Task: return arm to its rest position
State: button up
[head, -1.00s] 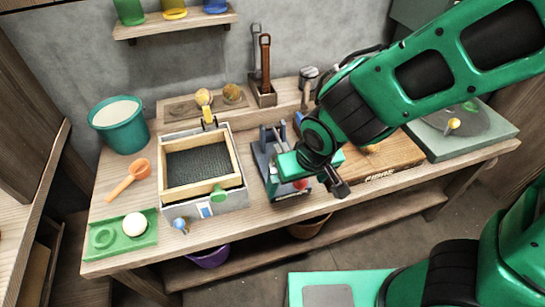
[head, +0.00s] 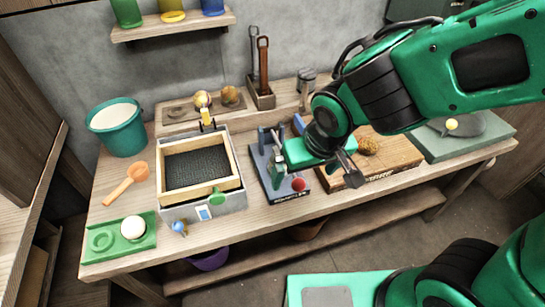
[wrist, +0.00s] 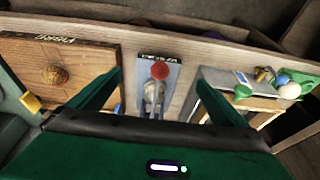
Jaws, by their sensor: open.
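My gripper (head: 316,170) is above the workbench, over the right side of the small dark clamp stand with a red knob (head: 298,185). In the wrist view my gripper (wrist: 150,92) has its two green fingers spread wide apart, with nothing between them. The red knob (wrist: 160,70) and its stand show beyond the gap, lower down on the bench. My green arm (head: 400,90) reaches in from the upper right and hides part of the bench behind it.
A framed box with a dark mesh bed (head: 165,207) stands left of the stand. A wooden board (head: 398,166) with a brown ball (head: 368,146) lies to the right. A teal bucket (head: 122,138), orange scoop (head: 128,184) and green tray (head: 98,255) stand left. A shelf (head: 180,26) hangs above.

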jog(key=s+d+r+m+g+h, duration=0.1)
jog(key=d+r+m, duration=0.2)
jog(key=d, duration=1)
jog(key=s+d+r+m+g+h, duration=0.15)
jog(key=d+m, duration=0.25)
jog(key=d, duration=0.9)
jog(key=s+d+r+m+y, duration=0.1)
jog(key=s+d+r+m, duration=0.1)
jog(key=s+d, duration=0.4)
jog(key=s, duration=0.2)
jog(key=shift+s+d+r+m+g+y, duration=0.15)
jog(key=shift+s+d+m+g+y, duration=0.2)
jog(key=shift+d+m, duration=0.05)
